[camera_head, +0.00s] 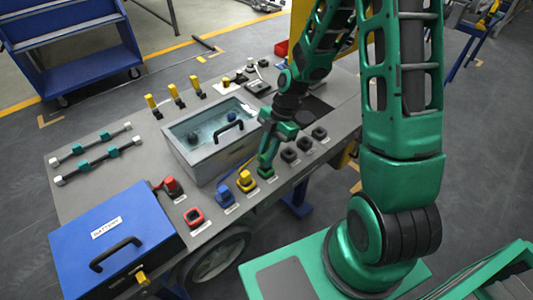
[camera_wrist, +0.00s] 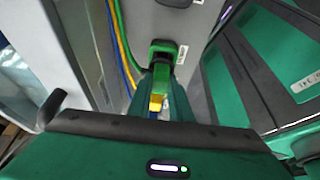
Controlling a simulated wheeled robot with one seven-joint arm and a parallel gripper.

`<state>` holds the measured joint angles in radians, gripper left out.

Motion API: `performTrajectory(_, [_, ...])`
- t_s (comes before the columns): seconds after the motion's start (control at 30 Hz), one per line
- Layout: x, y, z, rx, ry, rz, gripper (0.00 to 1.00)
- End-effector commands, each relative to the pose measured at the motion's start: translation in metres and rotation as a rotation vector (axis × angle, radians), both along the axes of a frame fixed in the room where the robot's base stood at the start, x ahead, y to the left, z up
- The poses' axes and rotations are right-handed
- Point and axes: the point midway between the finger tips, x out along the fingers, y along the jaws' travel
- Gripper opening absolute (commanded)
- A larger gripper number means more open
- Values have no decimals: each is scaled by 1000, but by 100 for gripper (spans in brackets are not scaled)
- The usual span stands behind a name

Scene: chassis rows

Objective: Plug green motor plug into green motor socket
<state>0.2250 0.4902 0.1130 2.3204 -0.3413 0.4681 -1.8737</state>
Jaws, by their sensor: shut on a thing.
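My gripper (camera_head: 266,156) points down over the front row of sockets, its fingers shut on the green motor plug (camera_wrist: 161,72). In the head view the fingers mostly hide the plug. The green motor socket (camera_head: 265,172) is directly below the fingertips; its dark and green rim shows in the wrist view (camera_wrist: 165,46). The plug is at the socket, close to or touching it. I cannot tell whether it is seated.
A yellow plug (camera_head: 246,178) and a blue plug (camera_head: 224,192) stand just left. A red socket (camera_head: 194,217) and several dark sockets (camera_head: 289,155) continue the row. The glass-topped box (camera_head: 200,172) is close behind; the blue battery box (camera_head: 115,240) is front left.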

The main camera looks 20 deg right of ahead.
Motion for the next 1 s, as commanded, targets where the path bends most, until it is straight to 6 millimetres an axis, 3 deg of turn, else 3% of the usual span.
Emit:
performTrajectory(0.93, [-1,-1,-21,0,1,-1,0])
performTrajectory(0.97, [-1,-1,-20,0,1,0,25])
performTrajectory(1.0, [0,-1,-20,0,1,-1,35])
